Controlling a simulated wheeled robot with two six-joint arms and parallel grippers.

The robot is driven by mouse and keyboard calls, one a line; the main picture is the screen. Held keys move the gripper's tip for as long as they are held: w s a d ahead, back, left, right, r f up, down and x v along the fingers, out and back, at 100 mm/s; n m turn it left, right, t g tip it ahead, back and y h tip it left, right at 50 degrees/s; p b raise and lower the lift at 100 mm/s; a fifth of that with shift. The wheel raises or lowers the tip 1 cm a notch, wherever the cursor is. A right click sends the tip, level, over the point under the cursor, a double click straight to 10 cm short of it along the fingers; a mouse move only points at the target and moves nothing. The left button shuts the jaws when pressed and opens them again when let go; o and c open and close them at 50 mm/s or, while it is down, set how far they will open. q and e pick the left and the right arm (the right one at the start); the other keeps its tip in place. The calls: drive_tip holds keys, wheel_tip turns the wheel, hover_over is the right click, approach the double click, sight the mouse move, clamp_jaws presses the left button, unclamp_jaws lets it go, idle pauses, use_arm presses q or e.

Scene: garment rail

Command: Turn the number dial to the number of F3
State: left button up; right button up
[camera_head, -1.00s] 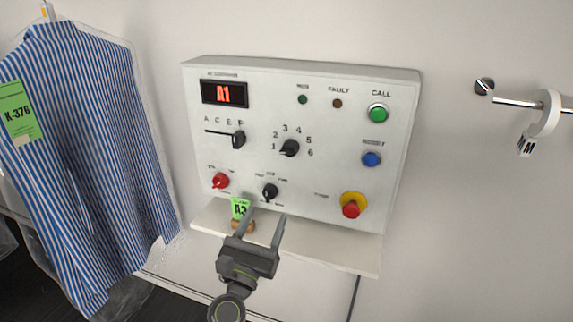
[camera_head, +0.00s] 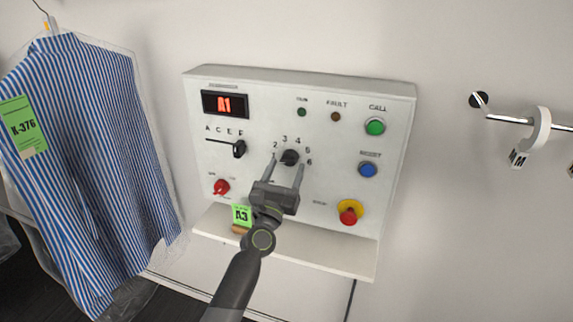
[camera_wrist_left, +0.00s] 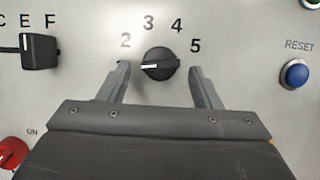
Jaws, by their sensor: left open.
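The number dial (camera_head: 289,157) is a black knob on the white control panel (camera_head: 330,200), with numbers 1 to 6 around it. In the left wrist view the number dial (camera_wrist_left: 160,64) has its white pointer line toward the left, at the lower-left numbers; the 1 is hidden there. My left gripper (camera_head: 287,167) is open in front of the panel, its fingers on either side of the dial. In the wrist view the left gripper's fingers (camera_wrist_left: 160,78) stand apart from the knob. The display (camera_head: 225,104) reads A1. My right gripper is not in view.
A green tag (camera_head: 242,215) reading A3 stands on the shelf (camera_head: 320,258). Call, reset and red stop buttons are at the right. A striped shirt (camera_head: 95,150) hangs left.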

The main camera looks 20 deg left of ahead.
use_arm(q)
drive_tip(key=shift+w+r, duration=0.25)
drive_tip(key=shift+w, duration=0.4)
drive_tip(key=c, duration=0.9)
